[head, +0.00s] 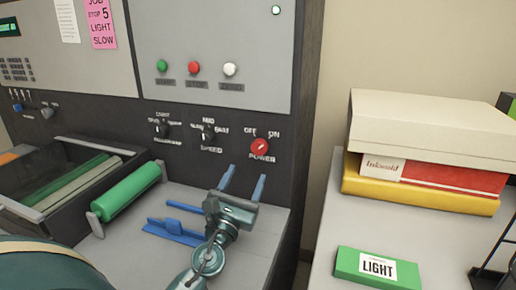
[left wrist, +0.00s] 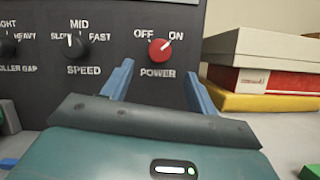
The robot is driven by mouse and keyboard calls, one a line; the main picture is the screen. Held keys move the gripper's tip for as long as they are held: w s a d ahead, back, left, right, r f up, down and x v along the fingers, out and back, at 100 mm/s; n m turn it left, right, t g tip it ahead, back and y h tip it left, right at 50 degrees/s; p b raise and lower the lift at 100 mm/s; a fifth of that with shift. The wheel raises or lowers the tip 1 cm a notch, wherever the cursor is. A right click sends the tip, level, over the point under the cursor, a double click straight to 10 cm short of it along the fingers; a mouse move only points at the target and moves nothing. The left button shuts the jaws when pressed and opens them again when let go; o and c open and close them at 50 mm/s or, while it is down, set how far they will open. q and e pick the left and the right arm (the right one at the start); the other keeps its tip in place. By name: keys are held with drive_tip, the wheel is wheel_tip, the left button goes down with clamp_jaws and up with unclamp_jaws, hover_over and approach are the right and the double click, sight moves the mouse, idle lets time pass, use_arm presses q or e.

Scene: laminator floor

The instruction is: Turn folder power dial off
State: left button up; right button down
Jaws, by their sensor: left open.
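The red power dial (head: 260,147) is on the machine's dark panel, with OFF and ON printed above it and POWER below. In the left wrist view the dial (left wrist: 161,50) has a pale pointer mark angled up and right, toward ON. My left gripper (head: 243,176) is open, its two blue fingers pointing at the panel just below the dial. In the left wrist view the fingers of my left gripper (left wrist: 160,80) stand either side of the dial's position, with a gap between them; I see no contact. My right gripper is not in view.
A black speed dial (head: 208,135) and a roller gap dial (head: 162,131) sit left of the power dial. A green roller (head: 127,194) and blue pieces (head: 174,231) lie on the machine's ledge. Boxes (head: 430,125) and a green LIGHT pack (head: 378,268) are on the right table.

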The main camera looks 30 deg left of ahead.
sight(258, 150)
use_arm(q)
drive_tip(key=p+x, duration=0.1)
drive_tip(key=x, duration=0.8)
drive_tip(key=shift+w+p, duration=0.25)
drive_tip(key=shift+p, duration=0.05)
drive_tip(key=shift+c, duration=0.3)
drive_tip(key=c, duration=0.9)
